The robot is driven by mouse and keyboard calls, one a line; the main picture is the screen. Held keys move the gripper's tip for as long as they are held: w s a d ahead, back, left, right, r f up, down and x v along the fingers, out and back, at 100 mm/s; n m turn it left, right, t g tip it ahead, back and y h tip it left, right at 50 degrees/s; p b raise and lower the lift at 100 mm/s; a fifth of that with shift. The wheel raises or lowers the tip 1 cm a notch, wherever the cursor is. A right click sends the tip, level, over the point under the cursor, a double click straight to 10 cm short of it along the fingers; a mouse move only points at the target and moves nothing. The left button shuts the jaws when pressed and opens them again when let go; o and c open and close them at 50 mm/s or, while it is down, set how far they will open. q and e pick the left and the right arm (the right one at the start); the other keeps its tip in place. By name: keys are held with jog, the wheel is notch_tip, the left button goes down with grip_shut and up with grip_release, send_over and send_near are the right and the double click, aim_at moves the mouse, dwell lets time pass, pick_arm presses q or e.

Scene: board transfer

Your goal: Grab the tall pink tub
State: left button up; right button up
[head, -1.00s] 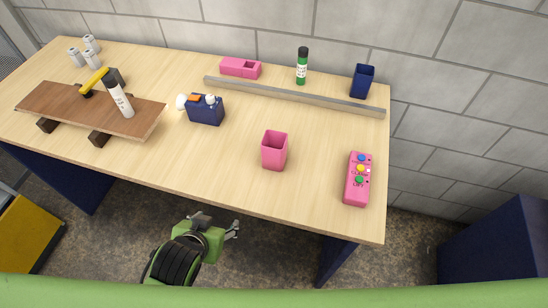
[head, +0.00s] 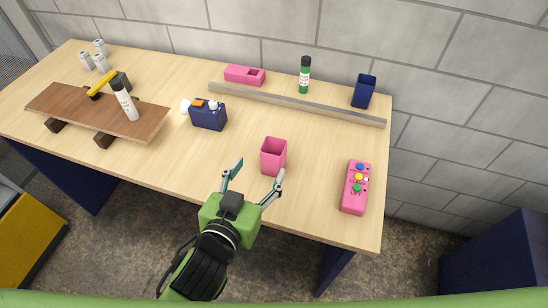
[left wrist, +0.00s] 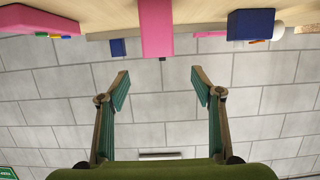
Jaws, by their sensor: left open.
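The tall pink tub (head: 273,158) stands upright on the table near its front edge, right of the middle in the head view. In the left wrist view the tub (left wrist: 156,28) shows at the top centre, between and beyond the fingers. My left gripper (head: 255,180) is open and empty at the table's front edge, just in front of the tub and a little to its left. Its two fingers (left wrist: 160,84) are spread wide in the left wrist view and apart from the tub. My right gripper is not in view.
A pink button box (head: 355,187) lies right of the tub. A dark blue box (head: 208,116) sits to its left. A grey bar (head: 300,105) runs behind, with a low pink block (head: 244,75), green bottle (head: 304,76) and blue tub (head: 363,91) beyond. A brown board (head: 75,107) is far left.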

pick_arm(q)
send_near(277, 141)
jog(key=w, duration=0.2)
jog(key=x, duration=0.1)
jog(key=p+x, duration=0.1)
jog(key=x, duration=0.1)
jog(key=p+x, duration=0.1)
jog(key=shift+d+f, duration=0.3)
jog(key=shift+d, duration=0.05)
jog(key=shift+w+d+f+p, duration=0.15)
jog(key=shift+w+f+p, duration=0.15)
jog(key=shift+w, duration=0.2)
jog(key=c, duration=1.2)
